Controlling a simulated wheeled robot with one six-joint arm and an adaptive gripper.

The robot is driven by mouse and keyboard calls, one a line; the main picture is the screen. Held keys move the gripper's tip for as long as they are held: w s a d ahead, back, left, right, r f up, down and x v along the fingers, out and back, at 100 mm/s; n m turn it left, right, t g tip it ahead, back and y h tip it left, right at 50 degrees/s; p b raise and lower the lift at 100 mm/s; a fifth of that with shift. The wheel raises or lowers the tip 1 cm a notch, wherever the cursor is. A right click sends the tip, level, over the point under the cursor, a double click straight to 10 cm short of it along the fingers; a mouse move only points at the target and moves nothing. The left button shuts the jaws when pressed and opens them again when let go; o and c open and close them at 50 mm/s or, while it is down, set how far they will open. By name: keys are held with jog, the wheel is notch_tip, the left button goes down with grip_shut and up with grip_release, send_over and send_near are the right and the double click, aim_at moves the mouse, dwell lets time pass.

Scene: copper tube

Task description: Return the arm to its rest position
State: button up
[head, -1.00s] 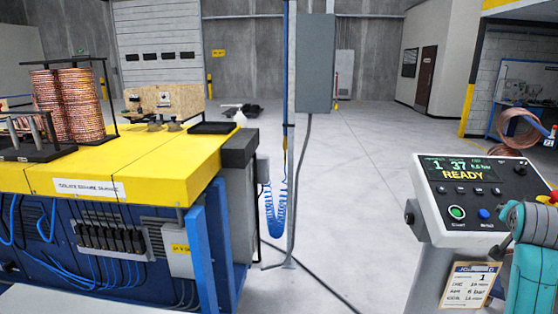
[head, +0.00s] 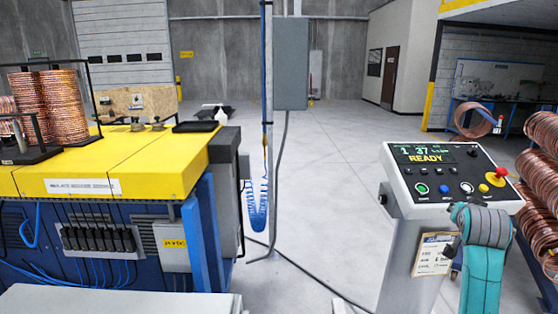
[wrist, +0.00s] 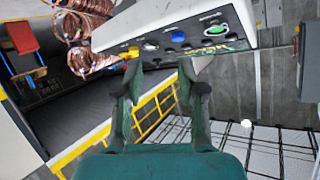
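My gripper (wrist: 160,72) points toward the control console in the wrist view. Its two fingers stand apart with nothing between them, so it is open and empty. The console (wrist: 235,30) with its buttons lies just beyond the fingertips in that view; I cannot tell the exact gap. In the head view my teal arm (head: 485,250) is at the lower right, in front of the console (head: 400,200). The gripper itself cannot be made out there. The console screen (head: 425,154) reads READY.
A yellow-topped bench (head: 165,170) with copper coils (head: 66,105) and a black tray (head: 195,127) stands at the left. A blue coiled hose (head: 258,205) hangs by a post. Copper tube coils (head: 540,185) are stacked at the right. Open floor (head: 330,170) lies between bench and console.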

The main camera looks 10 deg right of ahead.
jog(key=s+a+f+n+t+y, duration=0.15)
jog(key=s+a+f, duration=0.25)
jog(key=a+f, duration=0.8)
jog(key=s+a+f+n+t+y, duration=0.1)
jog(key=s+a+f+n+y, duration=0.2)
jog(key=a+f, duration=0.9)
jog(key=s+a+f+n+t, duration=0.1)
jog(key=s+a+f+n, duration=0.1)
jog(key=s+a+f, duration=0.4)
jog(key=s+a+f+n, duration=0.1)
jog(key=s+a+f, duration=0.25)
jog(key=s, duration=0.45)
jog(key=s+a+r+n+y, duration=0.1)
jog(key=s+a+r, duration=0.1)
jog(key=s, duration=0.6)
jog(key=s+a+r+n+t+y, duration=0.1)
jog(key=s+a+r+y, duration=0.1)
jog(key=s+a, duration=0.3)
jog(key=s+a+r+n+y, duration=0.1)
jog(key=s+a+r+n, duration=0.1)
jog(key=s, duration=1.1)
jog(key=shift+a+r+y, duration=0.35)
jog(key=shift+a+r, duration=0.5)
jog(key=shift+a, duration=0.1)
